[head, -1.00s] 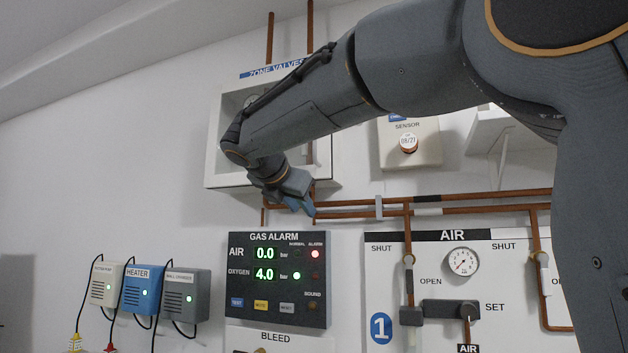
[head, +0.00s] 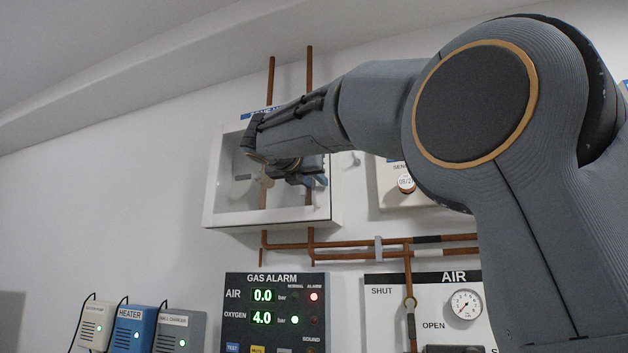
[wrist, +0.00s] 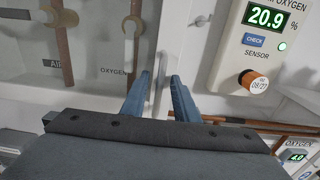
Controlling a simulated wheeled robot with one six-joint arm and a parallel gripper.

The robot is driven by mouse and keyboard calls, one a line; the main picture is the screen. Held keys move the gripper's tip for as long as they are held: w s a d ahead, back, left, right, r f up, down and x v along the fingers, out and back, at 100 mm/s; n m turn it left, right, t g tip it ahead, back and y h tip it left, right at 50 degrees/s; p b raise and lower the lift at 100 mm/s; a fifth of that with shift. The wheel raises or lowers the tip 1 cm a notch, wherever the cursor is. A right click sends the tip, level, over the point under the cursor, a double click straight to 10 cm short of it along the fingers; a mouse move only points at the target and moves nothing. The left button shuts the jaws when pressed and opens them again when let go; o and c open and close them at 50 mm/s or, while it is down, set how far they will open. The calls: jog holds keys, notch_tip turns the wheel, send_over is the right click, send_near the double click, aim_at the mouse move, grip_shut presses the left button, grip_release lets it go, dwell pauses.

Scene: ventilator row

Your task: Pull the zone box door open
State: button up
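The zone box (head: 215,200) is a white wall box with a clear front door (head: 230,160); the door looks shut. Pipes with valves show behind the door, and in the wrist view too, with AIR and OXYGEN labels. My gripper (head: 322,180) is at the right side of the box front. In the wrist view my gripper (wrist: 160,76) has its two blue fingers apart. A thin pale upright bar (wrist: 161,84) at the door's right edge shows between them, with gaps beside it. I cannot tell how deep the bar sits between the fingers. My arm hides part of the box top.
The oxygen sensor unit (wrist: 235,75) is on the wall just right of the box. Copper pipes (head: 340,243) run below it. The gas alarm panel (head: 276,310) and the air panel (head: 430,285) are lower down. Bare wall lies left of the box.

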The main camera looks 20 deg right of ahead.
jog(key=shift+w, duration=0.1)
grip_shut()
dwell(1.4)
